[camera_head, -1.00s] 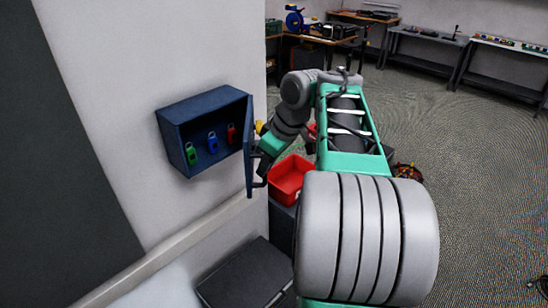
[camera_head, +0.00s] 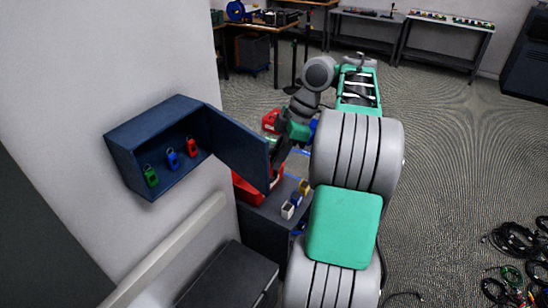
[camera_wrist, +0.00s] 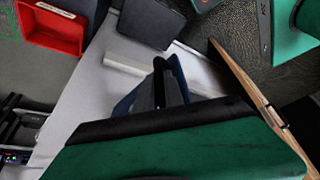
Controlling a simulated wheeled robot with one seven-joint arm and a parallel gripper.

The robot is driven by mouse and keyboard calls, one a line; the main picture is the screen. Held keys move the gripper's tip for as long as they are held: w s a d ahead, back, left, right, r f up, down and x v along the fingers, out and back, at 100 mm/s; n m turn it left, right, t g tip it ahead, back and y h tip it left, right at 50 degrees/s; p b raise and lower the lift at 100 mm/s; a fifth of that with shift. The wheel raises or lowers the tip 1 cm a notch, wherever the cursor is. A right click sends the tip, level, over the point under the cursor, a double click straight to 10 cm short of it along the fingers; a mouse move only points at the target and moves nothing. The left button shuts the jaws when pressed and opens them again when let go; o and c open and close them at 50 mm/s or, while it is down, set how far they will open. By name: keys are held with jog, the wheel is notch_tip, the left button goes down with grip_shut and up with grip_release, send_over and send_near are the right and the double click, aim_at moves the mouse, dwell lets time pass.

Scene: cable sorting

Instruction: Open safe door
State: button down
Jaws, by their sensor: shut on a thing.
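The dark blue safe (camera_head: 130,155) is fixed to the wall at the left in the head view. Its door (camera_head: 238,143) stands wide open, hinged on the right side of the box. Inside hang a green padlock (camera_head: 151,176), a blue padlock (camera_head: 172,159) and a red padlock (camera_head: 192,147). My gripper (camera_head: 276,168) is at the free edge of the door, mostly hidden behind it and my arm. In the wrist view, a dark blue part (camera_wrist: 128,102) lies at the dark gripper fingers (camera_wrist: 165,85), which are shut on the door's edge or handle; which one I cannot tell.
A red bin (camera_head: 250,190) and small coloured items (camera_head: 292,205) sit on a dark cabinet below the door. A dark box (camera_head: 228,280) stands by the wall at the bottom. Coiled cables (camera_head: 515,250) lie on the floor at right. Open floor lies right of my arm.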

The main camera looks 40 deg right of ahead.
jog(key=shift+w+a+r, duration=0.15)
jog(key=c, duration=1.8)
grip_release()
jog(key=shift+o, duration=0.6)
jog(key=shift+w+a, duration=0.1)
jog(key=shift+w, duration=0.05)
jog(key=shift+o, duration=1.1)
